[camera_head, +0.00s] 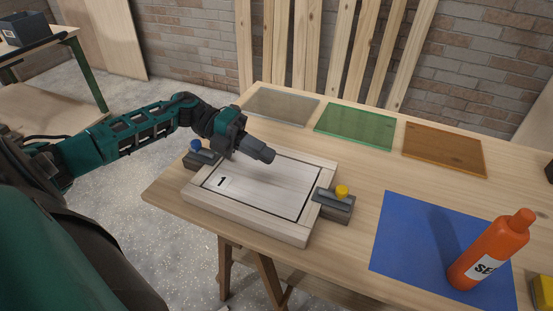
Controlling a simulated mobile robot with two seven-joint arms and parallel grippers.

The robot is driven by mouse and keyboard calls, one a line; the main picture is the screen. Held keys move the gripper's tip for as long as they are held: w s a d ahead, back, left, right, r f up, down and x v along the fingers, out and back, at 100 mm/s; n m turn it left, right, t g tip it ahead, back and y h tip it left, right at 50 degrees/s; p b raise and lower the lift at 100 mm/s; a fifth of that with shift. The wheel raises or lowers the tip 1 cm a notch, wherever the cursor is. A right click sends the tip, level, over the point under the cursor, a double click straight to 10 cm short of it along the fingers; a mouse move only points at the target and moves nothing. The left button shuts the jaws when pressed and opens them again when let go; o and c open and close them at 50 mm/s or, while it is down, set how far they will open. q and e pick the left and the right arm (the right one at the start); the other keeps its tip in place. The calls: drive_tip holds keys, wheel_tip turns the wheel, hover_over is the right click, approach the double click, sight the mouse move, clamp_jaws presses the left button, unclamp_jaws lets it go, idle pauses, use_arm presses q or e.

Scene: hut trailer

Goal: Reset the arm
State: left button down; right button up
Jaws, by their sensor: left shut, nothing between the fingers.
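My left arm (120,140) reaches in from the left over the workbench. My left gripper (262,154) is shut and empty. It hangs above the back part of a wooden frame (250,225) with a pale panel marked "1" (260,187). Whether it touches the panel is hard to tell, but it looks apart from it. A clamp with a blue knob (196,146) sits at the frame's left side. A clamp with a yellow knob (341,192) sits at its right side. My right gripper is not in view.
Grey (282,106), green (355,129) and amber (443,150) clear sheets lie along the bench's back. An orange bottle (490,250) stands on a blue mat (410,240) at the right. A yellow object (543,292) is at the right edge. Planks lean on the brick wall behind.

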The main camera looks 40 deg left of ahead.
use_arm(q)
drive_tip(key=shift+a, duration=0.15)
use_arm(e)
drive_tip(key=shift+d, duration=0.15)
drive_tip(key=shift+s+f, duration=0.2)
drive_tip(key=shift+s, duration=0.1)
